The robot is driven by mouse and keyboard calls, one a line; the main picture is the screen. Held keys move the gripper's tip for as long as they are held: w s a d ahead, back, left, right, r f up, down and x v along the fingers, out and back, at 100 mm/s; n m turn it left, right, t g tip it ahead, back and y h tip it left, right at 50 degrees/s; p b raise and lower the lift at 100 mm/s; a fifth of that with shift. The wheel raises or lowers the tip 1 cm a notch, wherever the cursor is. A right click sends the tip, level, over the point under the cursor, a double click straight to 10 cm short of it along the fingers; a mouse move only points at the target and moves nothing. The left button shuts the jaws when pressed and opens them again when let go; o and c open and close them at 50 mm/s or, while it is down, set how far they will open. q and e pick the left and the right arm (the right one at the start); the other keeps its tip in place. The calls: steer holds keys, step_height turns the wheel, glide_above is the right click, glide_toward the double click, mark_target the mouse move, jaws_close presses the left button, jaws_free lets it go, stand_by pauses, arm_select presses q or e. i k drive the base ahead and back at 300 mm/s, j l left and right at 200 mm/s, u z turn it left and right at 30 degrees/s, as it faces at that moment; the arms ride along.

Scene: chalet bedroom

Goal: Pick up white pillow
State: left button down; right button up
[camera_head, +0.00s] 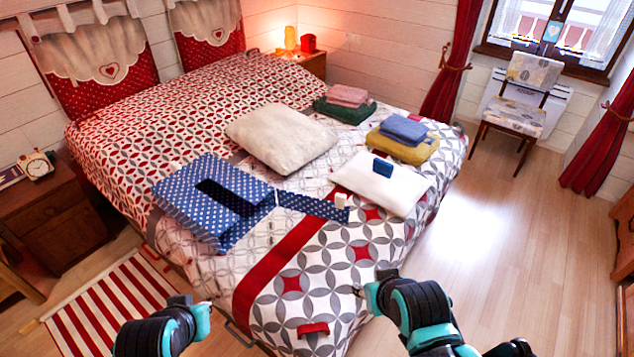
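A plump off-white pillow (280,137) lies on the middle of the bed (290,282). A second, smaller flat white pillow or cushion (372,194) lies nearer the bed's right edge, with a small dark blue item (383,168) on top of it. My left gripper (197,305) is low in the picture, by the bed's near left side, apart from both pillows. My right gripper (374,287) is in front of the smaller white one, at the bed's near edge, with no visible contact with either. Neither gripper shows a held thing; their finger openings are unclear.
A blue dotted box-like item (180,204) with a strip and a small white object (341,200) lie on the bed. Folded towels, yellow and blue (403,140), pink and green (345,103), lie behind. A nightstand (55,220) stands left. Floor (510,240) at right is clear.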

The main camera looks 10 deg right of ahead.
mark_target(398, 189)
steer(key=l+z, duration=0.3)
steer(key=l, duration=1.15)
steer(key=i+l+z, duration=0.15)
steer(key=i+l, duration=0.2)
steer(key=i+l+z, duration=0.15)
steer(key=i, duration=0.35)
steer(key=i+l+z, duration=0.15)
steer(key=i+l, duration=0.2)
steer(key=i, duration=0.15)
